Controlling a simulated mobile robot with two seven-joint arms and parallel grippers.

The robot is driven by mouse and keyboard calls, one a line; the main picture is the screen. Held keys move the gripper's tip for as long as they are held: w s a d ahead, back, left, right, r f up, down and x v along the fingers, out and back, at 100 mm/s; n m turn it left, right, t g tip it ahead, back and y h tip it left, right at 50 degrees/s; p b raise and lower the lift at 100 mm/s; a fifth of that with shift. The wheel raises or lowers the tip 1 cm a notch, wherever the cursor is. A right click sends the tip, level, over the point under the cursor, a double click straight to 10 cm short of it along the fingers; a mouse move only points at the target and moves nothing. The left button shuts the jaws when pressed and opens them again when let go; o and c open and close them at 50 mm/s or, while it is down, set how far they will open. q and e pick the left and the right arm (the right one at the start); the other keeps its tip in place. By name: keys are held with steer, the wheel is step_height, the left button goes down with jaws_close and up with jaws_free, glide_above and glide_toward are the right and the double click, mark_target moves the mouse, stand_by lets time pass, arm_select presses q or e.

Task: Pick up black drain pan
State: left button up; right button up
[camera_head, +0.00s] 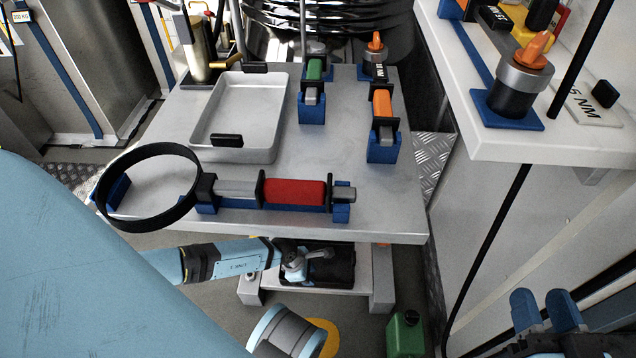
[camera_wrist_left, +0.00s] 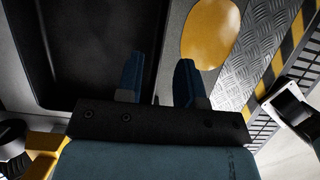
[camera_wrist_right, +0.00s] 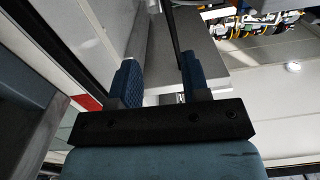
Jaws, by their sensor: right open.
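The black drain pan (camera_head: 338,268) sits on the low shelf under the metal table, partly hidden by my left arm. In the left wrist view the pan (camera_wrist_left: 75,50) fills the upper left, with its raised edge running between my fingers. My left gripper (camera_wrist_left: 160,62) is open, one finger over the pan side and the other outside it. I cannot tell whether the fingers touch the edge. In the head view the left fingers cannot be made out. My right gripper (camera_head: 545,310) is open and empty at the lower right, away from the pan.
The tabletop (camera_head: 250,185) above the pan carries a grey tray (camera_head: 240,120), a red-handled strap tool (camera_head: 295,191) and other tools. A green canister (camera_head: 405,335) stands on the floor at right. A yellow floor spot (camera_head: 325,335) lies in front.

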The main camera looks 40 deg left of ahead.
arm_select(q)
steer(key=b+x, duration=0.3)
steer(key=x, duration=0.1)
steer(key=shift+d+f, duration=0.2)
steer(key=shift+f, duration=0.15)
steer(key=shift+d+f+b, duration=0.1)
steer(key=shift+f+b, duration=0.15)
steer(key=shift+b, duration=0.05)
arm_select(e)
steer(key=n, duration=0.1)
steer(key=w+d+n+t, duration=0.1)
steer(key=shift+w+r+n+y, duration=0.3)
steer(key=shift+y, duration=0.1)
arm_select(q)
steer(key=shift+w+r, duration=0.1)
jaws_close()
